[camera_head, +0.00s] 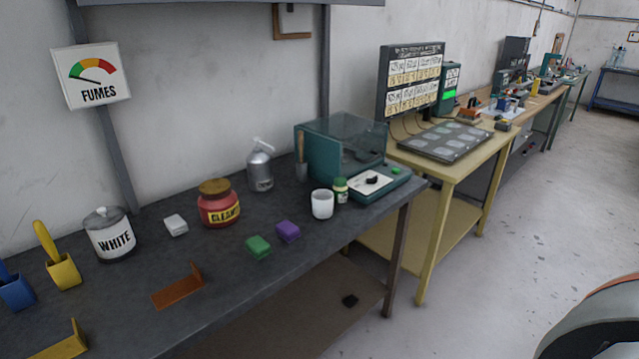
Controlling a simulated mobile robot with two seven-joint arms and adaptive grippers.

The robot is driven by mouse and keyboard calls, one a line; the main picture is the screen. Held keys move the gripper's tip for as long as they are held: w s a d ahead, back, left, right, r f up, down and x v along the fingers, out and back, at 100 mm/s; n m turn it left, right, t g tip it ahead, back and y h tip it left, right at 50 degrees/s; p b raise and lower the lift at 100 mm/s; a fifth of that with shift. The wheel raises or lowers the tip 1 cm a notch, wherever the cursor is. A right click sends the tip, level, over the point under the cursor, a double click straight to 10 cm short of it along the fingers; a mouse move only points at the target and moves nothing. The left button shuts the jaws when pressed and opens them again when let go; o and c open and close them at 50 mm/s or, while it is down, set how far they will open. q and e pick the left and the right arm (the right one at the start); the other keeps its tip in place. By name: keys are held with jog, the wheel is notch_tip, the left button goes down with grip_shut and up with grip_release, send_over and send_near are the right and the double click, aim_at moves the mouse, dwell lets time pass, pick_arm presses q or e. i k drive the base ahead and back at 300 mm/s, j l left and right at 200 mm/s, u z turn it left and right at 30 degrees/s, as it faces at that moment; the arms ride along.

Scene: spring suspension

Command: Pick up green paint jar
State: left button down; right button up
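A small green jar (341,191) with a pale lid and label stands near the right end of the dark workbench (215,295). It is upright, just right of a white cup (322,204) and in front of a teal clear-topped case (318,147). The cup is very close to it; I cannot tell if they touch. A green block (258,247) lies nearer the bench's front edge, left of a purple block (288,231). Neither of my grippers is in view.
A red jar (218,210), a WHITE tin (109,240), a metal spray bottle (260,170) and a white block (176,225) stand along the bench. A scale-like device (372,183) sits right of the jar. A yellow table (455,165) stands beyond; the floor (500,260) at right is open.

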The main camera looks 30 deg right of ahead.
aim_at(341, 188)
jog(key=l, duration=0.4)
jog(key=i+l+z, duration=0.15)
jog(key=l, duration=0.25)
jog(key=i+l, duration=0.1)
jog(key=l, duration=0.3)
jog(key=i+l+z, duration=0.15)
jog(key=l, duration=0.25)
jog(key=k, duration=0.05)
